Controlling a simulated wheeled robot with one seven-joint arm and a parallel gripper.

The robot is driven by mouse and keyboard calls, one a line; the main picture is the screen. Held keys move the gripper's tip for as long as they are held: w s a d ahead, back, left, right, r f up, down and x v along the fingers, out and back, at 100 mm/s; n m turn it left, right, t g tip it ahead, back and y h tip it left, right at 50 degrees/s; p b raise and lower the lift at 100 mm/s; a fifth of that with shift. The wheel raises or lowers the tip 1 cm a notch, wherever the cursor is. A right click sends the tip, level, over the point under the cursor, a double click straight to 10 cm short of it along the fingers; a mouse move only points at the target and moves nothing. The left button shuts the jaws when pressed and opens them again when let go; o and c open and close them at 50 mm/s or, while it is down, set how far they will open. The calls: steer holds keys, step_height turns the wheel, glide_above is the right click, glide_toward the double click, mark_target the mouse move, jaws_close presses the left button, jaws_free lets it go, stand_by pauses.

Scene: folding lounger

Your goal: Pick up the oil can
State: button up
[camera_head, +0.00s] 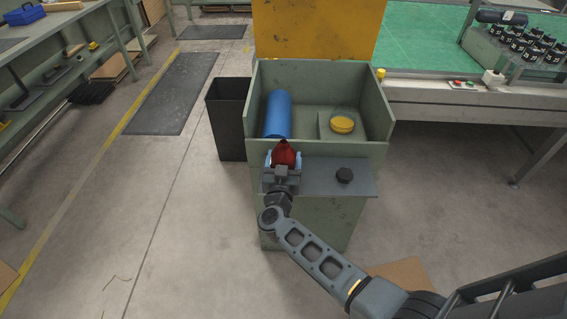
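The oil can (284,152) is red with a pointed, cone-like top. It is at the left part of the grey shelf (322,181) on the front of a green cabinet. My gripper (283,160) is at the can, with a light-blue finger on each side of it. The can's lower part is hidden behind my gripper. I cannot tell whether the fingers touch the can or whether it is lifted off the shelf.
A black knob-like object (345,175) is on the shelf, right of the can. Behind, the cabinet's open bin (378,125) holds a blue cylinder (278,114) and a yellow round object (342,124). A dark waste bin (228,120) stands left.

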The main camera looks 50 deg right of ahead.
mark_target(283, 154)
steer(key=shift+c, duration=0.7)
steer(key=shift+r, duration=0.15)
step_height(283, 154, up, 10)
steer(key=p, duration=0.3)
stand_by(0.4)
